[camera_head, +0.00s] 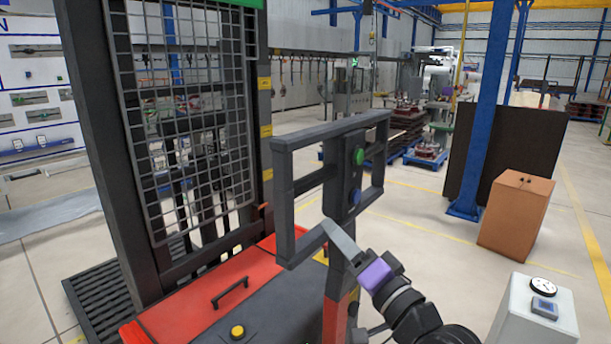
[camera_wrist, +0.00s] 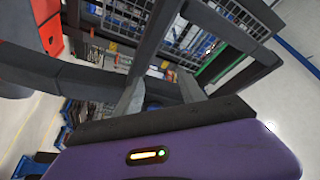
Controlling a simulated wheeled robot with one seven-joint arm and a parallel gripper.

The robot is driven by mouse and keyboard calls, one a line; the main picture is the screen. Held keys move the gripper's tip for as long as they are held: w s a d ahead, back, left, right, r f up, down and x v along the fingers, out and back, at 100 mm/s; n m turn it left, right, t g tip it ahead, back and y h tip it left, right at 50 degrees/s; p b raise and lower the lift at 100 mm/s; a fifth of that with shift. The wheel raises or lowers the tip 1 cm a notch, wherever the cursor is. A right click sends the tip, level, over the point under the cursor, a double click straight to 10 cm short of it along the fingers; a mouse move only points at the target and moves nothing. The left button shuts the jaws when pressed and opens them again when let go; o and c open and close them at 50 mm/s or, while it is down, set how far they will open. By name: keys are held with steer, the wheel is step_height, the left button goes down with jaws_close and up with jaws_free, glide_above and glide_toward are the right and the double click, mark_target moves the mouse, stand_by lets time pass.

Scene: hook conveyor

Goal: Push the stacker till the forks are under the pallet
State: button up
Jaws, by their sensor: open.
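The stacker has a red base (camera_head: 205,300), a dark mast with a mesh guard (camera_head: 190,120), and a grey handle frame (camera_head: 330,138) with a green and a blue button. My gripper (camera_head: 328,228) is open at the lower bar of the handle frame. In the wrist view its two fingers (camera_wrist: 160,92) are apart, with a dark handle bar (camera_wrist: 155,45) running down between or just beyond them; contact is unclear. A dark slatted platform (camera_head: 90,290), possibly the pallet, lies low beyond the mast at left. The forks are hidden behind the mast and base.
A brown box (camera_head: 516,215) and a white cabinet with a gauge (camera_head: 535,312) stand at right. A blue post (camera_head: 485,120) and a dark panel (camera_head: 530,145) are behind them. Blue pallets with loads (camera_head: 425,158) stand farther back. Open floor lies between handle and post.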

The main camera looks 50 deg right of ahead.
mark_target(319, 183)
steer(key=r+m+y, duration=0.1)
steer(key=r+y, duration=0.1)
steer(key=r, duration=0.1)
steer(key=r+m+y, duration=0.1)
steer(key=r+y, duration=0.2)
steer(key=w+r+t+y, duration=0.1)
steer(key=r+y, duration=0.1)
steer(key=r, duration=0.1)
steer(key=shift+w+a+r+m+b, duration=0.1)
steer(key=shift+a+r+m+b, duration=0.05)
steer(key=shift+a+m+b, duration=0.2)
steer(key=shift+w+r+y, duration=0.2)
steer(key=shift+w+y, duration=0.2)
steer(key=shift+w, duration=0.15)
steer(key=w+r+p, duration=0.1)
steer(key=w, duration=0.5)
steer(key=shift+w+p, duration=0.3)
steer(key=shift+a+r, duration=0.1)
jaws_close()
